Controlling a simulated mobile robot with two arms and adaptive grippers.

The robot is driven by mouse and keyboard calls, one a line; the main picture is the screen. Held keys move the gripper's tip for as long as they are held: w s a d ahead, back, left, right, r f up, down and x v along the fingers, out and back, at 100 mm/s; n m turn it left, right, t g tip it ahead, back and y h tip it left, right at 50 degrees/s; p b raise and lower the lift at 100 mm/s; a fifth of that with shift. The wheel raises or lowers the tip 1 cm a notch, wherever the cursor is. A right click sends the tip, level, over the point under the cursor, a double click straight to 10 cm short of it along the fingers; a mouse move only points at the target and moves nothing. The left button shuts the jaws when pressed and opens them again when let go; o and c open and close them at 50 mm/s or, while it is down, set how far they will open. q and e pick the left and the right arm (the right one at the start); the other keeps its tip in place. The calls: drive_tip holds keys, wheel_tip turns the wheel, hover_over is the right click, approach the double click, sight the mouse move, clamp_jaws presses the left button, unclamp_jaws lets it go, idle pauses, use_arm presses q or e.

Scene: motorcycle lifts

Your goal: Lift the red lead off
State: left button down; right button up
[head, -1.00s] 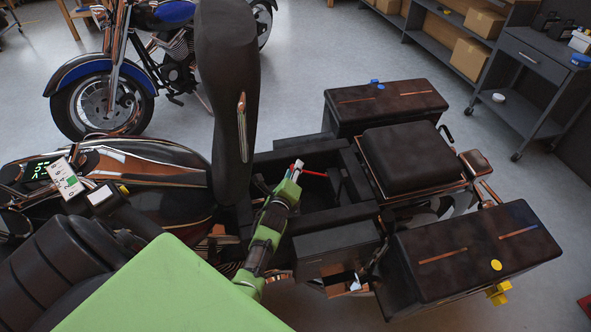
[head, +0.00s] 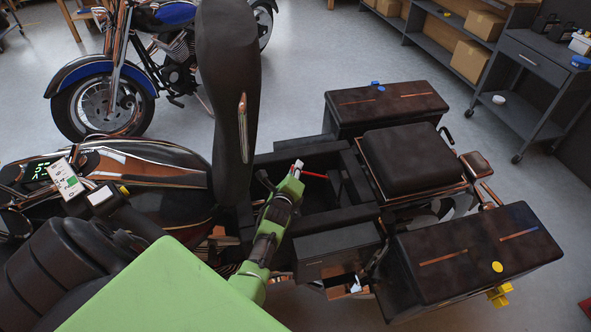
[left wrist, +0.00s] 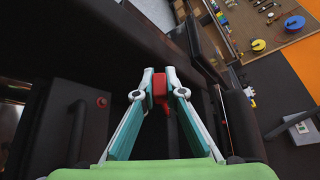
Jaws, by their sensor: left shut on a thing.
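The red lead (head: 314,175) shows in the head view as a thin red line, running right from my left fingertips over the dark bay under the raised seat. In the left wrist view my left gripper (left wrist: 160,85) is shut on the red end of the lead (left wrist: 160,91), and a short red piece hangs below it. In the head view the left gripper (head: 297,169) reaches into the bay from the front. The lead's far end is hard to make out. My right gripper is not in view.
The raised black seat (head: 230,95) stands upright just left of the gripper. A black box with a small red spot (left wrist: 101,101) shows in the wrist view. Saddlebags (head: 470,252) and a rear seat (head: 403,158) lie to the right. A blue motorcycle (head: 150,70) stands behind.

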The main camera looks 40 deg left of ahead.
sight(308, 173)
use_arm(q)
drive_tip(key=shift+w+d+r, duration=0.25)
drive_tip(key=shift+d+r, duration=0.1)
drive_tip(key=shift+r, duration=0.2)
drive_tip(key=w+d+r+m+g, duration=0.1)
drive_tip(key=w+d+r+m+g+y+p, duration=0.1)
drive_tip(key=r, duration=0.1)
drive_tip(key=shift+w+d+g, duration=0.1)
drive_tip(key=shift+g, duration=0.2)
drive_tip(key=shift+w+d+r+m+g+y+p, duration=0.4)
drive_tip(key=shift+w+d+r+m+g, duration=0.1)
drive_tip(key=shift+w+d+m, duration=0.4)
drive_tip(key=shift+d, duration=0.05)
drive_tip(key=c, duration=2.1)
unclamp_jaws()
drive_tip(key=shift+v, duration=3.75)
